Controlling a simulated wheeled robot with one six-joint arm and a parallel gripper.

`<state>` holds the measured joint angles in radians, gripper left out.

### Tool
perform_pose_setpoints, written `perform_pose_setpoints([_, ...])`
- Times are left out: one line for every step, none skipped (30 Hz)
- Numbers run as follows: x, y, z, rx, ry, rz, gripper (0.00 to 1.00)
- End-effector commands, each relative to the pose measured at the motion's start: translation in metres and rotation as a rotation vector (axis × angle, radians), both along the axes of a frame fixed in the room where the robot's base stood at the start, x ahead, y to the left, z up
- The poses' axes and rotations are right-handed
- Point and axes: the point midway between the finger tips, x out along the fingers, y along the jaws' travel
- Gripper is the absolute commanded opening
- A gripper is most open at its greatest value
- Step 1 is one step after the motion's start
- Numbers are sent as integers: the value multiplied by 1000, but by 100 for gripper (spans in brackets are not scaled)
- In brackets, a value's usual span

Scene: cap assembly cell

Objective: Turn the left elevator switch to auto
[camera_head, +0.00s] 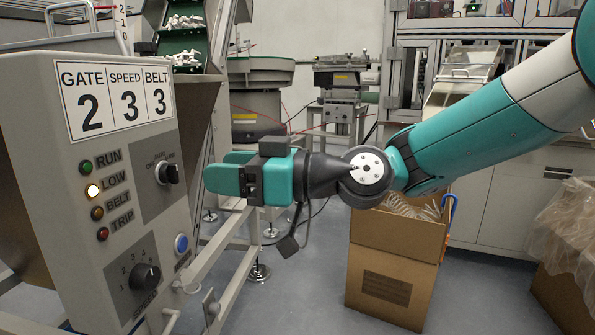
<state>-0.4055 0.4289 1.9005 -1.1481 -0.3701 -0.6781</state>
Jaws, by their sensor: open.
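A grey control box (90,220) stands at the left. Its upper black rotary switch (167,173) sits on a grey plate with small lettering above it, which seems to read OFF and AUTO. The knob's exact pointing is too small to tell. My gripper (217,168) is open and empty, with its teal fingers pointing left towards this switch. The fingertips are a short way to the right of the knob and appear apart from it. No second switch of this kind shows clearly.
A speed knob (144,276) and a blue button (181,244) sit lower on the box. The LOW lamp (92,190) glows among several lamps. A sloping metal elevator frame (188,75) rises behind the box. A cardboard box (388,280) stands on the floor below my arm.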

Motion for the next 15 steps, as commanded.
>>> perform_pose_setpoints([-1,-15,1,0,2,-6,52])
perform_pose_setpoints([-2,-23,1,-1,3,-7,52])
perform_pose_setpoints([-3,-33,0,-1,3,-8,52])
perform_pose_setpoints([-5,-40,1,0,2,-6,52])
perform_pose_setpoints([-6,-47,1,0,2,-7,52])
perform_pose_setpoints([-6,-56,0,-1,2,-7,52])
perform_pose_setpoints([-8,-62,0,-1,2,-5,52])
perform_pose_setpoints([-9,-67,0,0,2,-6,52])
perform_pose_setpoints([-10,-74,1,1,1,-5,52])
perform_pose_setpoints([-11,-79,0,-1,1,-5,52])
perform_pose_setpoints([-11,-82,0,-1,1,-4,52])
perform_pose_setpoints([-12,-87,0,0,0,-4,52])
perform_pose_setpoints([-13,-90,0,0,0,-3,52])
perform_pose_setpoints([-13,-92,0,-1,0,-2,52])
perform_pose_setpoints([-14,-94,0,0,0,-2,52])
